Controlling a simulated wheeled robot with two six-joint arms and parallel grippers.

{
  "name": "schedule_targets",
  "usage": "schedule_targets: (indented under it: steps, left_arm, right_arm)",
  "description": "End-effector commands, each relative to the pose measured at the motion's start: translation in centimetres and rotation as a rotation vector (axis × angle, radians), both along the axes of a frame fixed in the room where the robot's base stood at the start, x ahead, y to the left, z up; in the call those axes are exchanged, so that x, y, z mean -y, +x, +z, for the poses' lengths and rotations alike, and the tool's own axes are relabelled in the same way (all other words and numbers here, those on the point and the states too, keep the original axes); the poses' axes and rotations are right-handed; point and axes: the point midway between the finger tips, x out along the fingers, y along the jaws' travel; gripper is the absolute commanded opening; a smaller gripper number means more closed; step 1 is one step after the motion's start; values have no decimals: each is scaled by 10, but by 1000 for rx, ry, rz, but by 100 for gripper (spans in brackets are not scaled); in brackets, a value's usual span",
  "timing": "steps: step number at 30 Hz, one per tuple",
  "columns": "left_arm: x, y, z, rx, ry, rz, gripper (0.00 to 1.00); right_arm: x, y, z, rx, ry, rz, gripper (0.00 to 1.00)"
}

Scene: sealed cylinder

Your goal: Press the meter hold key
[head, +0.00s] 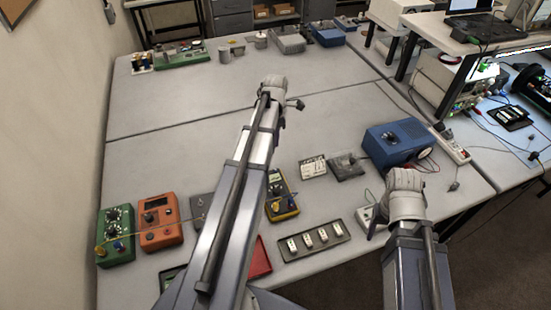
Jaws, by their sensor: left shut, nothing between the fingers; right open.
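A yellow-and-black handheld meter (283,205) lies on the table just right of my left forearm, which covers part of its left side. Its screen and dial face up, but the hold key is too small to make out. My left gripper (297,104) is shut and empty, reached far out over the middle of the table, well beyond the meter. My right gripper (374,228) is open, near the table's front right, to the right of the meter and apart from it.
An orange meter-like box (158,220) and a green box (115,236) stand at left. A tray with several white modules (314,242) lies in front of the yellow meter. A blue instrument (394,142) stands at right. The table's middle is mostly clear.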

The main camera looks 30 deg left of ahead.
Motion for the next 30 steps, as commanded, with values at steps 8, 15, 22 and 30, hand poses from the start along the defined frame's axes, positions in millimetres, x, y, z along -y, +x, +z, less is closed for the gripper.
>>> schedule_targets:
  steps: [8, 15, 22, 30]
  left_arm:
    - [-1, 0, 0, 1, -1, 8, 0]
    - [-1, 0, -5, 1, -1, 6, 0]
    - [-1, 0, -24, 1, -1, 6, 0]
    - [-1, 0, -61, 1, -1, 6, 0]
  right_arm:
    - [0, 0, 0, 0, 0, 0, 62]
    - [0, 0, -5, 0, 0, 0, 62]
    - [0, 0, -24, 0, -1, 2, 62]
    - [0, 0, -61, 0, -2, 9, 62]
